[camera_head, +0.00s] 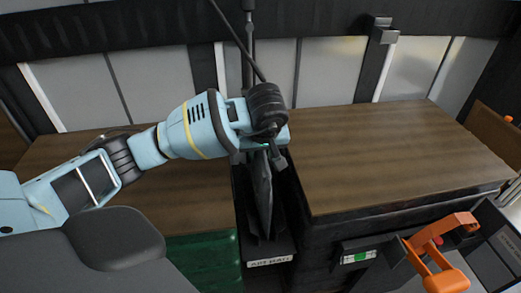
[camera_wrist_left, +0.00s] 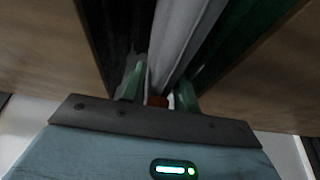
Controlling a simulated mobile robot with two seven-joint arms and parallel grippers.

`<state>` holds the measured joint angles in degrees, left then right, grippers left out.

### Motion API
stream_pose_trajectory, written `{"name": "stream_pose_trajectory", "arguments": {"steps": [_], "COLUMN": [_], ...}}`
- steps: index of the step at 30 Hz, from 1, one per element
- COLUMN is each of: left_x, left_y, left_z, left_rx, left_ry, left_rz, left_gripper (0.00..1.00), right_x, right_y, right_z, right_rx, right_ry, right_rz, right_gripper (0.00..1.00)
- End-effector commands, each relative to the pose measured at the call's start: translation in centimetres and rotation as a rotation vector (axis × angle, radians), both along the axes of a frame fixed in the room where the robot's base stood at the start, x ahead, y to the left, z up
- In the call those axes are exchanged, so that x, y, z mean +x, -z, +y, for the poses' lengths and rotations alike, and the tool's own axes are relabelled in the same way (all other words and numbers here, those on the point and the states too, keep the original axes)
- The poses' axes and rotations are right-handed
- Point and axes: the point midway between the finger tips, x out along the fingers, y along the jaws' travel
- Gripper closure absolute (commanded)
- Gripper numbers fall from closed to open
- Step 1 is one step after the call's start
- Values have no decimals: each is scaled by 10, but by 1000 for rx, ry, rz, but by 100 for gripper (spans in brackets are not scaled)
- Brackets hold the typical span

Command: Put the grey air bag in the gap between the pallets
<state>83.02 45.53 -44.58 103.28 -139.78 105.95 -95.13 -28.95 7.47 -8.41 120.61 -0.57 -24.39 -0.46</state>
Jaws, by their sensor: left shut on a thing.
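The grey air bag (camera_head: 262,200) hangs roughly upright between the left pallet load (camera_head: 190,200) and the right pallet load (camera_head: 400,150). Both loads have brown wooden tops. My left gripper (camera_head: 268,142) is above the gap, shut on the top end of the bag. In the left wrist view the bag (camera_wrist_left: 185,35) runs away from my left gripper (camera_wrist_left: 158,95) between a dark wall and a green wall. A small orange-brown part shows between the fingers. I cannot tell whether the bag's lower end touches anything. My right gripper is not in view.
A labelled ledge (camera_head: 270,261) crosses the front of the gap. A dark post with a cable (camera_head: 247,50) stands behind it. An orange handled tool (camera_head: 440,250) is at the lower right, by a grey bin. The right load's top is bare.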

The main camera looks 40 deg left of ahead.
Motion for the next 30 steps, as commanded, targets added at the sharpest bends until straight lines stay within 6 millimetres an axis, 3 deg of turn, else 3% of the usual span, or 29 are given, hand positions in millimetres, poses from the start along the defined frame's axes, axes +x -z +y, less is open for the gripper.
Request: {"name": "stream_pose_trajectory", "arguments": {"steps": [8,9,15,23,30], "left_x": [0,0,0,0,-6], "left_y": [4,4,4,5,-22], "left_z": [0,0,0,0,-8], "left_rx": [1,1,1,0,0], "left_ry": [-1,-1,-1,0,2], "left_rz": [-1,-1,-1,1,-4], "left_gripper": [100,67,44,44,44], "right_x": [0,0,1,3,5], "right_y": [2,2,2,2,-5], "right_z": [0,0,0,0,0], "right_rx": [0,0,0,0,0], "right_ry": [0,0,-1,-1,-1], "right_rz": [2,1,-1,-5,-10], "right_gripper": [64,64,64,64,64]}}
